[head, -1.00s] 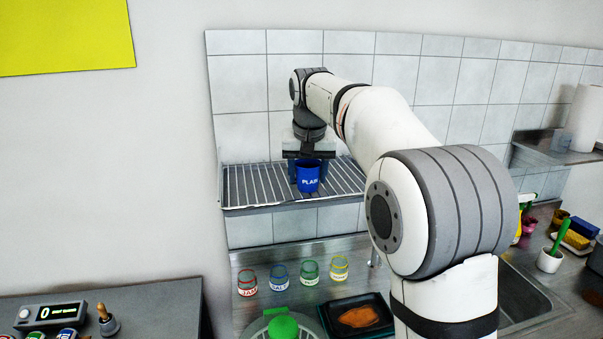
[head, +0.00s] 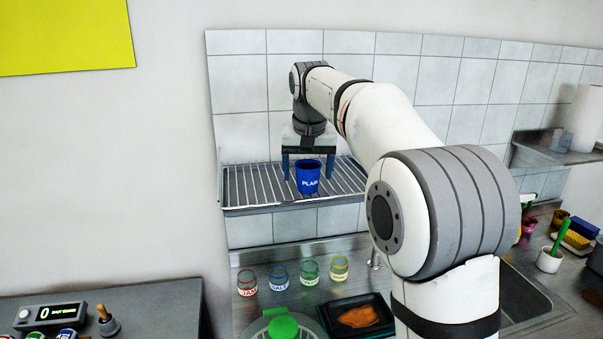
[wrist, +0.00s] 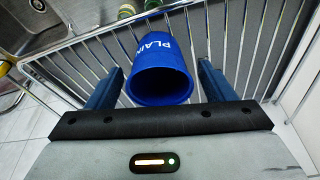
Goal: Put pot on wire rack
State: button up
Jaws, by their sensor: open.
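The pot (head: 308,178) is blue with white lettering reading "PLAIN". It stands upright on the wire rack (head: 249,184), a wall shelf of metal bars. In the wrist view the pot (wrist: 160,72) sits on the bars of the rack (wrist: 265,45) with its open mouth facing the camera. My gripper (head: 308,172) points down over the rack, with its blue fingers spread on either side of the pot. In the wrist view, gaps show between the pot and both fingers of my gripper (wrist: 158,88). The gripper is open and holds nothing.
Below the rack, several jars with coloured rims (head: 280,276) stand on the metal counter beside a black tray (head: 334,309). A green-knobbed lid (head: 284,326) is at the front. The tiled wall (head: 240,130) is close behind the rack. The rack's right part is clear.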

jog(key=v, duration=1.1)
jog(key=shift+s+p, duration=0.15)
jog(key=shift+p, duration=0.15)
jog(key=s+d+f, duration=0.4)
jog(key=s+f, duration=0.4)
jog(key=s, duration=0.2)
jog(key=s+d+f, duration=0.4)
jog(key=s+f, duration=0.5)
jog(key=s, duration=0.1)
jog(key=s+d+f, duration=0.4)
jog(key=s+f, duration=0.4)
jog(key=s, duration=0.2)
jog(key=shift+f+t, duration=0.25)
jog(key=shift+t, duration=0.05)
jog(key=shift+a+f+b, duration=0.3)
jog(key=shift+f+b, duration=0.2)
jog(key=shift+f, duration=0.05)
jog(key=shift+c, duration=0.2)
